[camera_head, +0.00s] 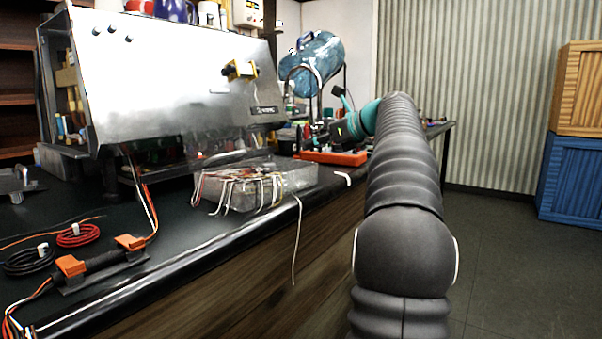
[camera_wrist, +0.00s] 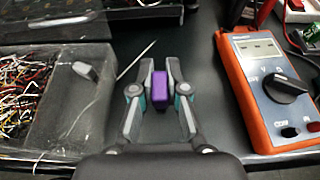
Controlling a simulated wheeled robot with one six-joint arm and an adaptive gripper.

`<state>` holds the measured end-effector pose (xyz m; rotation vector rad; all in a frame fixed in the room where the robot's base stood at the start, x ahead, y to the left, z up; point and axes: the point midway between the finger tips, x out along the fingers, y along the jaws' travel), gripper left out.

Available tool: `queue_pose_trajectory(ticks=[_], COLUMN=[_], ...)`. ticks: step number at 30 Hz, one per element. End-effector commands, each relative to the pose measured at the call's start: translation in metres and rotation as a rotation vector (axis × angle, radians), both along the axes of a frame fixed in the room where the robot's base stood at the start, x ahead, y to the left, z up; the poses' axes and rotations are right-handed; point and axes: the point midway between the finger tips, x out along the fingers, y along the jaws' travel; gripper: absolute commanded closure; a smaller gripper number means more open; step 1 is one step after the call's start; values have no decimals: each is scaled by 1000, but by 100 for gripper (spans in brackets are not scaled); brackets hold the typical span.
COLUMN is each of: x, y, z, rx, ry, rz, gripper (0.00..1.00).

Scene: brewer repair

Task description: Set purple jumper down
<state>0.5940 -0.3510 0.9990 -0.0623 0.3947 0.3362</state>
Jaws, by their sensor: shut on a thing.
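The purple jumper (camera_wrist: 158,90) is a small purple block in the wrist view. My gripper (camera_wrist: 159,78) is shut on it, with one finger on each side. The dark workbench top lies below and around it; I cannot tell whether the jumper touches the bench. In the head view my arm reaches over the bench's far end. There my gripper (camera_head: 340,131) is small and partly hidden, and the jumper cannot be made out.
An orange multimeter (camera_wrist: 262,90) lies right of my gripper. A clear tray of wires (camera_wrist: 30,85) is at its left, with a thin pale wire (camera_wrist: 135,60) beyond its edge. The bench between tray and multimeter is mostly bare. A metal-cased brewer (camera_head: 180,85) stands on the bench.

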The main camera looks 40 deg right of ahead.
Motion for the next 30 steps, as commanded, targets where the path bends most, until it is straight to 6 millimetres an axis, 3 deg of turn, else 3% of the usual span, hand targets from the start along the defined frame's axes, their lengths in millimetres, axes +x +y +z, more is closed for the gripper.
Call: queue_pose_trajectory(ticks=[6, 11, 18, 30], x=[16, 18, 18, 18], y=[18, 20, 20, 19], z=[-14, -23, -54, -57], rx=[0, 1, 1, 0], ry=[-1, 0, 0, 0], rz=[1, 2, 2, 2], gripper=[100, 100, 100, 100])
